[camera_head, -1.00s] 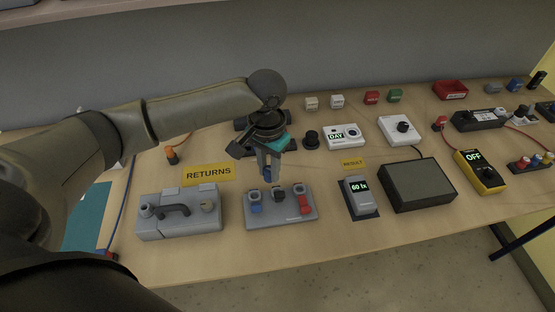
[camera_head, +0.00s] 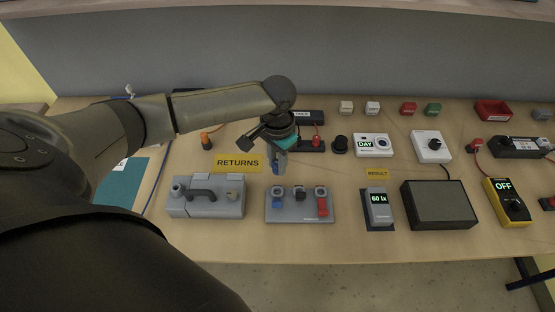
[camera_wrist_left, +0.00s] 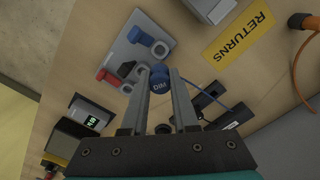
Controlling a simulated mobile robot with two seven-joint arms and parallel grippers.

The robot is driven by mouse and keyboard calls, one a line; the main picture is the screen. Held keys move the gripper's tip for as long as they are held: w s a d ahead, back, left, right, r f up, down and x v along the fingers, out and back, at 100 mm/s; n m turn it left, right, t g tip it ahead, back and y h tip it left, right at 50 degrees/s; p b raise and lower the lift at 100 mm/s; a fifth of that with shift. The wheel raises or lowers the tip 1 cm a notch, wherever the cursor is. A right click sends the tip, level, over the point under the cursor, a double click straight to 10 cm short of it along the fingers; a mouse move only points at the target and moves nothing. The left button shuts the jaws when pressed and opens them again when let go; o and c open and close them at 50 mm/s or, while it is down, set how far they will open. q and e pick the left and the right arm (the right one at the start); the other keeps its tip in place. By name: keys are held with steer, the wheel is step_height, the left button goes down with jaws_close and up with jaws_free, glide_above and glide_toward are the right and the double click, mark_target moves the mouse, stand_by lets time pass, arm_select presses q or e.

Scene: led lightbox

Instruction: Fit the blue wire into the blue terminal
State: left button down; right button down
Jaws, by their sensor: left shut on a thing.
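My left gripper (camera_head: 279,170) is shut on the blue wire's plug, a blue round-ended piece marked DIM (camera_wrist_left: 159,79) held between the fingertips in the left wrist view. The grey terminal block (camera_head: 303,216) lies on the table just in front of the gripper. Its blue terminal (camera_head: 278,199) is at the left, with a black one in the middle and a red one at the right. The blue terminal (camera_wrist_left: 134,35) also shows in the wrist view, apart from the plug. The plug is above the table near the block's back edge; its lower end is unclear. My right gripper is not in view.
A grey box with a handle (camera_head: 207,204) stands left of the block, with a yellow RETURNS sign (camera_head: 238,163) behind it. The lux meter (camera_head: 379,209) and a dark panel box (camera_head: 438,205) stand to the right. Small modules stand behind.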

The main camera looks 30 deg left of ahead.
arm_select(q)
step_height(320, 180, down, 5)
steer(key=shift+r+b, duration=0.1)
steer(key=shift+b, duration=0.9)
steer(key=shift+f+b, duration=0.4)
steer(key=shift+f, duration=1.1)
steer(key=shift+p, duration=0.4)
steer(key=shift+f+b, duration=0.55)
steer(key=shift+f, duration=0.7)
steer(key=c, duration=0.6)
jaws_free()
